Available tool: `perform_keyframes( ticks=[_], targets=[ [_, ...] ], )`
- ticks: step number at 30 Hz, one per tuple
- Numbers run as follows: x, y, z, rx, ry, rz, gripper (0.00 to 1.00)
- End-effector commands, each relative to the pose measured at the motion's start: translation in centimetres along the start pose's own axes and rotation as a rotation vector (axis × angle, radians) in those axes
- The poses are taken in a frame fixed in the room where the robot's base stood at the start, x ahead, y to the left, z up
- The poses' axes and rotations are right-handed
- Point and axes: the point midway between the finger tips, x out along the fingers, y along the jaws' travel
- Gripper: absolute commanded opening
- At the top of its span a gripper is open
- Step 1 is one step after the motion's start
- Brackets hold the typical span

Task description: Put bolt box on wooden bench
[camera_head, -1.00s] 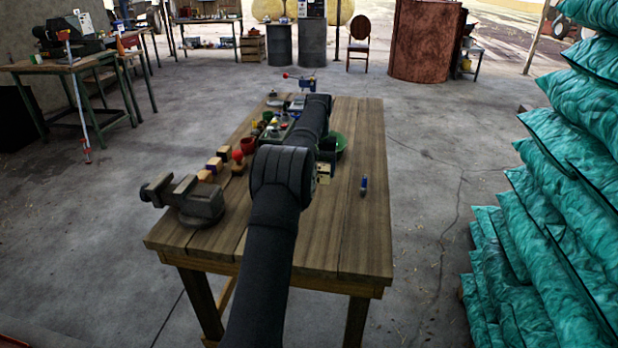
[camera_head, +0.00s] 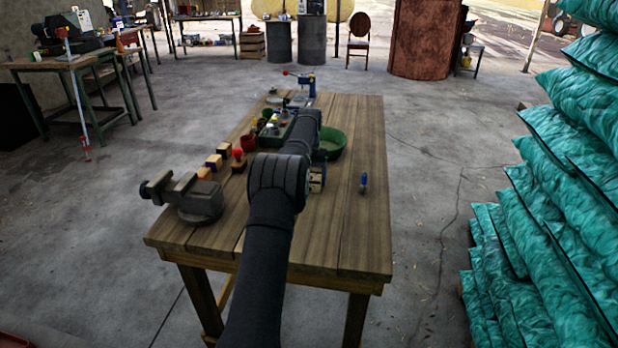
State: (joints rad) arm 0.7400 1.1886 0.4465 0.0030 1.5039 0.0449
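The wooden bench (camera_head: 345,235) stands in front of me, its plank top partly covered by my arm. A small pale box-like thing (camera_head: 317,181) shows just right of my arm's elbow, partly hidden; it may be the bolt box, but it is too small to be sure. I cannot tell if it rests on the bench or is held. My arm reaches out over the bench, and its wrist end comes down close to this thing. My gripper's fingers are hidden behind the arm.
A grey vise (camera_head: 195,200) sits at the bench's left edge, with several small blocks (camera_head: 214,162) beyond it. A green bowl (camera_head: 333,146), a red pot (camera_head: 248,143) and a green tray (camera_head: 262,138) stand farther back. A small blue item (camera_head: 363,182) stands right. The front right is clear.

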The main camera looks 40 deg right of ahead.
Motion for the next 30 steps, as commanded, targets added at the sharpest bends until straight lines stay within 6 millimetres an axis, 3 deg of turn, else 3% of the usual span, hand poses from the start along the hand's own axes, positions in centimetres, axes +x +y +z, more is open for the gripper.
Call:
perform_keyframes(
  ticks=[1,3,4,16,30],
  targets=[
    [0.1,0.0,0.0,0.0,0.0,0.0,0.83],
    [0.1,0.0,0.0,0.0,-0.001,0.0,0.97],
    [0.1,0.0,0.0,0.0,-0.001,0.0,0.99],
    [-1.0,0.0,0.0,0.0,0.001,0.0,0.99],
    [-10.3,0.0,-0.1,0.0,0.002,0.0,0.99]
  ],
)
